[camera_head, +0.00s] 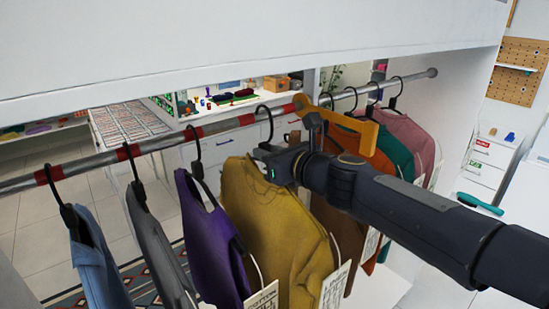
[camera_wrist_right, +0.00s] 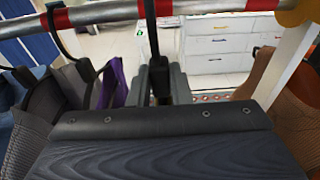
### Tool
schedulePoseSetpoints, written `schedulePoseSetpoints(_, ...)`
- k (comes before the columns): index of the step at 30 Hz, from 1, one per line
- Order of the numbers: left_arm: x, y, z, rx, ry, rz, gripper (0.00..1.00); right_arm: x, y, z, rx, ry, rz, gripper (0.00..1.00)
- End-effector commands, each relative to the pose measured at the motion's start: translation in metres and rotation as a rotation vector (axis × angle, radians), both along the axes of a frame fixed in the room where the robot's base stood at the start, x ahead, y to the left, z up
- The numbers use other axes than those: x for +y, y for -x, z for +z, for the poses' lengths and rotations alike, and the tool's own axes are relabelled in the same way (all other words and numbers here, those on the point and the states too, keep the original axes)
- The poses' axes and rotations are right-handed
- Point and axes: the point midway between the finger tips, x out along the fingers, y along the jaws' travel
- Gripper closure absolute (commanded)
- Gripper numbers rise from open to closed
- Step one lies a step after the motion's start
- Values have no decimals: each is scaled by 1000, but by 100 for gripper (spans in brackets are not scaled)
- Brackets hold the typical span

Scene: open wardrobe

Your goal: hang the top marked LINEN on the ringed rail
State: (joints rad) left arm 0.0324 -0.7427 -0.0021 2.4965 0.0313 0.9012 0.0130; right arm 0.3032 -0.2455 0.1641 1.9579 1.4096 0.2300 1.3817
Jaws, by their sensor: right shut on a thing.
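The ringed rail (camera_head: 90,162) carries red bands and crosses the left and middle of the head view; it also shows in the right wrist view (camera_wrist_right: 205,6). A mustard top (camera_head: 262,215) hangs from a black hanger whose hook loops at the rail's right part. My right gripper (camera_head: 272,165) is shut on that hanger's neck (camera_wrist_right: 156,70), just below the rail. I cannot tell whether the hook bears on the rail. A white tag (camera_head: 335,287) hangs by the mustard top, too small to read surely. I cannot make out LINEN on any tag. My left gripper is out of view.
Purple (camera_head: 205,235), grey (camera_head: 155,250) and blue (camera_head: 95,265) tops hang left on the ringed rail. An orange divider (camera_head: 368,137) parts it from a plain rail (camera_head: 412,78) with rust, teal and pink tops. A white panel (camera_head: 250,40) spans above.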

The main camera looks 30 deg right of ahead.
Motion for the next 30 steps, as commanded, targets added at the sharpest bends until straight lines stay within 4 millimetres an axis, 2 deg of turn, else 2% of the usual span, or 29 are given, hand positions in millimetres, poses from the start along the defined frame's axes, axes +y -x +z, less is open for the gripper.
schedulePoseSetpoints(8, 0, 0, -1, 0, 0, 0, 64, 1, -9, 0, 0, 0, 0, 100)
schedulePoseSetpoints(30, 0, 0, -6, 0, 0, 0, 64, 7, -53, 0, -1, 0, 0, 100)
